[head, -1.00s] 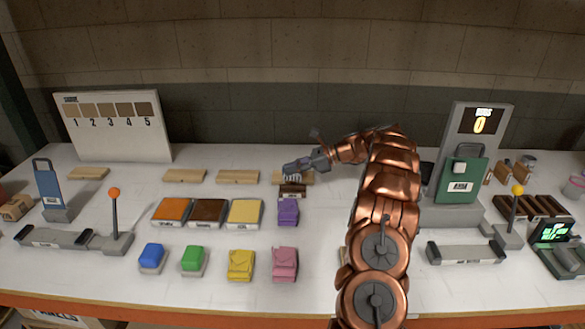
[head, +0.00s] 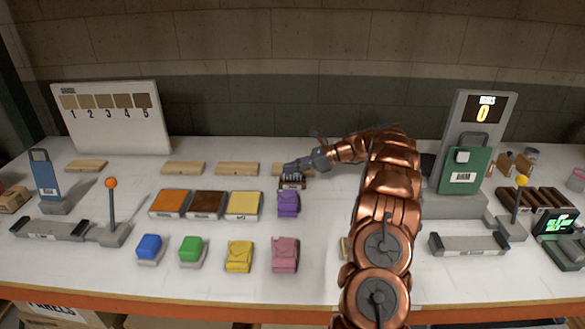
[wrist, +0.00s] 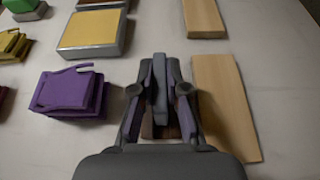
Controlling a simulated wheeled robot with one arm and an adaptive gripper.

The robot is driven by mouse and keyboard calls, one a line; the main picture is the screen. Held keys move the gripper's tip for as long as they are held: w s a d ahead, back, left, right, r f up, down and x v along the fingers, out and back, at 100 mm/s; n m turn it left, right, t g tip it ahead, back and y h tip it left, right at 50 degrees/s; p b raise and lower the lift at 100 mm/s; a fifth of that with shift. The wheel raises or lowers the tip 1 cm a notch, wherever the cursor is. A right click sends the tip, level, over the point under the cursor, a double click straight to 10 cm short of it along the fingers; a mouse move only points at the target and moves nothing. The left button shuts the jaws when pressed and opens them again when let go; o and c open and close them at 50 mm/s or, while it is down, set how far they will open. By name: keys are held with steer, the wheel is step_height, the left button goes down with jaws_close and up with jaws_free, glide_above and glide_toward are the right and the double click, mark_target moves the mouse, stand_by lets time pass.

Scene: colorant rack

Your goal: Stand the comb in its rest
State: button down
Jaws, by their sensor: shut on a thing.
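My gripper (head: 298,166) is beyond the purple block, near the back of the bench, pointing left. It is shut on the comb (head: 292,177), a small dark piece with what look like pale teeth. In the wrist view a grey bar, seemingly the comb (wrist: 160,85), lies between the fingers. The small dark brown rest (head: 291,186), with a pale label, is directly beneath the comb in the head view; brown parts of it show between the fingers in the wrist view. I cannot tell whether the comb is seated in the rest or just above it.
The purple block (head: 288,203) is just in front of the rest. A wooden strip (wrist: 225,105) lies close beside the gripper. Orange, brown and yellow pads (head: 244,206) are to the left. A green panel (head: 465,170) stands at right. The bench front is partly clear.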

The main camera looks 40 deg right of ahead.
steer(key=shift+f, duration=0.45)
steer(key=c, duration=1.1)
jaws_free()
steer(key=v, duration=1.2)
